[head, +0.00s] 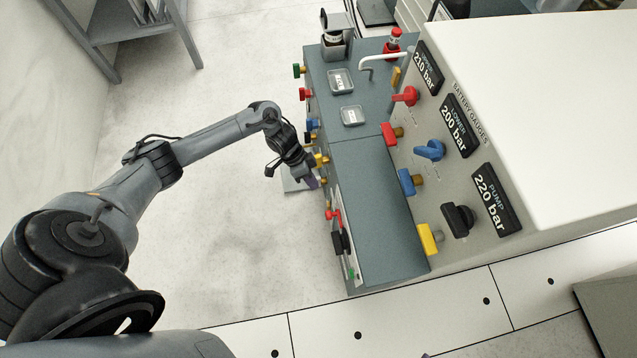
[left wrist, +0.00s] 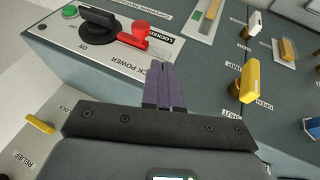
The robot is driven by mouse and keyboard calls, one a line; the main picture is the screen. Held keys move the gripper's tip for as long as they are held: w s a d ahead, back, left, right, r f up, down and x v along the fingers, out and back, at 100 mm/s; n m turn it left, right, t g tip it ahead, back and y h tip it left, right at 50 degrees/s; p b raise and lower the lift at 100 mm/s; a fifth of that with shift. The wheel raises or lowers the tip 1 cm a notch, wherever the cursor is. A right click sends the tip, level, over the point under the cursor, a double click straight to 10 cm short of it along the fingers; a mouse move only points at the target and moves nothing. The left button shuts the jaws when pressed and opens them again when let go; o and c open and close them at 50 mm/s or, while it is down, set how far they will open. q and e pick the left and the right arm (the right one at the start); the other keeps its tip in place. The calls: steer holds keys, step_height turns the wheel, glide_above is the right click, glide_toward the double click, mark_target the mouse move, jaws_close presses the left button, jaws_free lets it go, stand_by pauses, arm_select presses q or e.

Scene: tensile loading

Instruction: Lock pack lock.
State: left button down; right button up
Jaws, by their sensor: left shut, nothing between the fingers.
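The pack power panel (left wrist: 75,58) is a white plate on the grey console. It carries a black rotary handle (left wrist: 98,22) near the ON mark and a red lock lever (left wrist: 132,38). The red lever lies by the handle's end, close to the word LOCKED; I cannot tell if it is fully engaged. In the head view the black handle (head: 340,243) and red lever (head: 336,214) are on the console's left face. My left gripper (head: 314,183), with purple fingers (left wrist: 164,86), is shut and empty, apart from the lever. My right gripper is not in view.
A green button (left wrist: 70,12) is beside the black handle. A yellow valve handle (left wrist: 250,82), a white handle (left wrist: 254,24) and a blue handle (left wrist: 313,127) stick out nearby. A yellow relief handle (left wrist: 40,124) is at lower left. Open floor (head: 230,230) lies left of the console.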

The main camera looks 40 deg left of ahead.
arm_select(q)
steer(key=v, duration=0.3)
steer(key=shift+a+r+p, duration=0.1)
steer(key=shift+p, duration=0.3)
